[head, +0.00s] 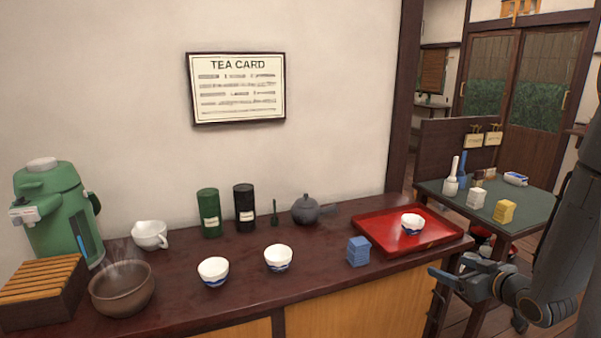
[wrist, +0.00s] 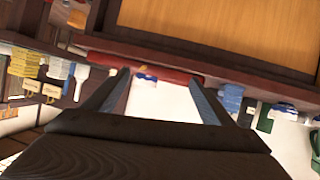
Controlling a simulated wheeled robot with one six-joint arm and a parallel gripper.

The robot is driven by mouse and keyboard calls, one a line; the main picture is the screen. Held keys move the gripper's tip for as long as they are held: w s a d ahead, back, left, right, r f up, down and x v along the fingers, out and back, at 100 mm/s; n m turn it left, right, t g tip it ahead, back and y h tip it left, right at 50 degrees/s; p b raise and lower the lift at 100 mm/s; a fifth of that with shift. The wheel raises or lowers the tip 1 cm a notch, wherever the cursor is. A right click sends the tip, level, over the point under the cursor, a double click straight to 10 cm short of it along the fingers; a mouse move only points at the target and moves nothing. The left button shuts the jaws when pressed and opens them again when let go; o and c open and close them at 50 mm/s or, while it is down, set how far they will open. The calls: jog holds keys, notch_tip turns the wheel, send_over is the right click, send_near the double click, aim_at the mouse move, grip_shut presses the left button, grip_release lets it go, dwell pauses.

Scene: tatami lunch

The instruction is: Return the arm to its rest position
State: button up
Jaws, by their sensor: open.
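My gripper (head: 455,277) is at the lower right of the head view, in front of the counter's right end and below its top. Its two fingers are apart with nothing between them. In the wrist view my gripper (wrist: 160,85) also shows open and empty, with the picture turned upside down. My arm runs up the right edge of the head view.
The dark counter (head: 330,238) holds a red tray (head: 375,222) with a cup (head: 412,223), blue stacked cloths (head: 358,251), two more cups, a teapot (head: 306,209) and a steaming brown bowl (head: 122,289). A green-topped table (head: 520,208) stands behind my gripper.

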jog(key=s+a+r+m+g+h+p, duration=0.2)
jog(key=s+a+r+g, duration=0.3)
jog(key=a, duration=0.3)
jog(key=shift+s+g+h+p, duration=0.35)
jog(key=shift+s+g+h, duration=0.35)
jog(key=shift+s+h, duration=0.15)
jog(key=s+a+r+g, duration=0.2)
jog(key=s+a, duration=0.2)
jog(key=s, duration=0.2)
jog(key=s+a+r+m+g+p, duration=0.1)
jog(key=s+a+r+g, duration=0.1)
jog(key=s+a, duration=0.3)
jog(key=s+a+r+g+y+p, duration=0.1)
jog(key=s+a+r+g, duration=0.1)
jog(key=s+a, duration=0.3)
jog(key=shift+s+m+g, duration=0.3)
jog(key=shift+s, duration=1.4)
jog(key=shift+c, duration=0.2)
